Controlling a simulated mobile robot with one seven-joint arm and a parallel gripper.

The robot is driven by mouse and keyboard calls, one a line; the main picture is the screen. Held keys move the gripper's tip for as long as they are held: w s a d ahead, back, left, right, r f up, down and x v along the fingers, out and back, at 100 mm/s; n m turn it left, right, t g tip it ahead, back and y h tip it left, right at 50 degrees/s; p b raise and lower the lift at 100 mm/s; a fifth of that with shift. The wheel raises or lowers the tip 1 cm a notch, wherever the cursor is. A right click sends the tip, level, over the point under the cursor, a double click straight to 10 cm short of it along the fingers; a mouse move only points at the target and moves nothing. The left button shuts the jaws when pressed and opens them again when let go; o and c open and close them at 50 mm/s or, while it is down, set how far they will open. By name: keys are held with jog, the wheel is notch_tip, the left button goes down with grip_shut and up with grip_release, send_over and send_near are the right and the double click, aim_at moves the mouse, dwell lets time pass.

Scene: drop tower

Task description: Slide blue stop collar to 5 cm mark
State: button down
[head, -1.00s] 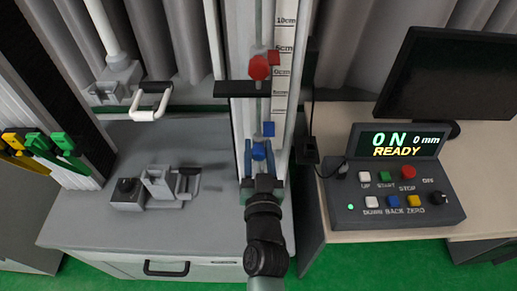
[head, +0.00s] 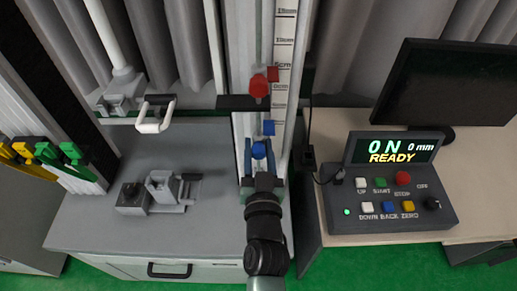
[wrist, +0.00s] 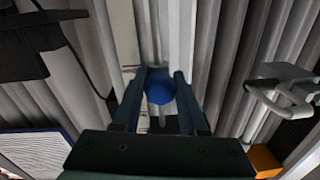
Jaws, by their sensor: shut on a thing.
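The blue stop collar (head: 259,150) is on the tower's vertical rail in the head view, with its blue pointer (head: 268,127) up and to the right of its round knob. My gripper (head: 259,147) is shut on the collar's knob, one finger on each side. In the wrist view the blue knob (wrist: 160,88) sits between the two fingers (wrist: 160,80). The collar's body behind the knob is mostly hidden.
A red collar (head: 259,87) and a dark crossbar (head: 237,102) are above the blue collar on the tower. A control box (head: 392,205) reads ON, 0 mm, READY at the right. A white handle (head: 153,117) and a grey fixture (head: 161,189) are at the left.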

aim_at(259, 145)
notch_tip(259, 145, up, 3)
jog(key=shift+r+p, duration=0.2)
jog(key=shift+p, duration=0.6)
jog(key=shift+c, duration=2.3)
grip_release()
jog(key=shift+f, duration=0.1)
jog(key=shift+s, duration=0.1)
